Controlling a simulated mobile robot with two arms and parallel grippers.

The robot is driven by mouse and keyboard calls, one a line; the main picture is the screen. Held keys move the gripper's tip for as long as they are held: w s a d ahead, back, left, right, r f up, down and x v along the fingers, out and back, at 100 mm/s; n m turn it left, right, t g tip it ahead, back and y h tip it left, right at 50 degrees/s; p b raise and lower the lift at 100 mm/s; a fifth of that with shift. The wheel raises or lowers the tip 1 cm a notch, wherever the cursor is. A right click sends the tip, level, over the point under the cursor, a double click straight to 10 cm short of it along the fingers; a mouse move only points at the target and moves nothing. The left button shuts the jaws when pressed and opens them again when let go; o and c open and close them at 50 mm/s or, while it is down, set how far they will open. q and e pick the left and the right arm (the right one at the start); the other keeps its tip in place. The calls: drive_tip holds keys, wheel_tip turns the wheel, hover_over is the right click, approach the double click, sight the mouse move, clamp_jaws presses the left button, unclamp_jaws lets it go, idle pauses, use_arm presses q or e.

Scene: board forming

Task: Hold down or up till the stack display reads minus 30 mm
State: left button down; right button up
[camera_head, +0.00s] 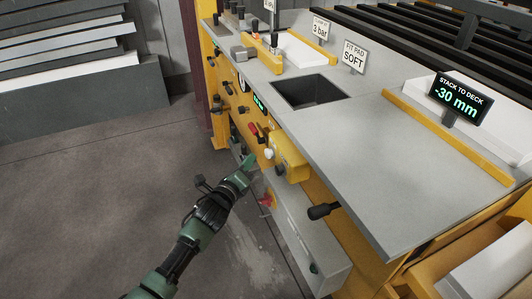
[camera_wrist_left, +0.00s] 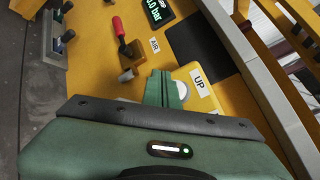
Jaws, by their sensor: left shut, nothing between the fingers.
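The stack display (camera_head: 458,97) stands at the right on a short post and reads "STACK TO DECK -30 mm" in green digits. A yellow button box (camera_head: 289,157) hangs on the machine's front, below the deck edge. The left wrist view shows a plate marked "UP" (camera_wrist_left: 198,79) with a pale round button (camera_wrist_left: 182,90) beside it, partly hidden by my fingers. My left gripper (camera_head: 247,164) is shut and empty, just in front of the box's left side. Its green fingertips (camera_wrist_left: 162,78) point at the panel; I cannot tell whether they touch the button. My right gripper is not in view.
A red-handled lever (camera_wrist_left: 120,27) and a small "AIR" label (camera_wrist_left: 155,45) are close to my fingers. A black knob (camera_head: 322,211) sticks out from the machine front. The grey deck (camera_head: 350,150) has a square opening (camera_head: 308,91). Floor at the left is clear.

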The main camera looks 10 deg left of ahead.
use_arm(q)
drive_tip(key=s+a, duration=0.1)
drive_tip(key=s+a+p, duration=0.1)
drive_tip(key=shift+a, duration=0.35)
drive_tip(key=shift+w, duration=0.1)
drive_tip(key=s+a+f+n+g+y, duration=0.1)
drive_tip(key=s+f+n+g, duration=0.4)
drive_tip(key=f, duration=0.6)
drive_tip(key=s+a+f+n+y, duration=0.1)
drive_tip(key=s+f+n, duration=0.3)
drive_tip(key=s+f, duration=0.55)
drive_tip(key=s+a+f+n+g, duration=0.1)
drive_tip(key=s+f+n+g, duration=0.3)
drive_tip(key=f, duration=0.8)
drive_tip(key=s+f+n+g, duration=0.2)
drive_tip(key=s+f+n, duration=0.2)
drive_tip(key=s, duration=0.9)
drive_tip(key=s+f+n+g, duration=0.2)
drive_tip(key=s+f+n, duration=0.2)
drive_tip(key=s, duration=0.9)
drive_tip(key=s+f+n+g+y, duration=0.1)
drive_tip(key=s+f+n+g, duration=0.2)
drive_tip(key=s+f, duration=0.6)
drive_tip(key=s+n, duration=0.1)
drive_tip(key=s, duration=0.4)
drive_tip(key=shift+d+f+n, duration=0.2)
drive_tip(key=shift+d+n, duration=0.1)
drive_tip(key=shift+n, duration=0.1)
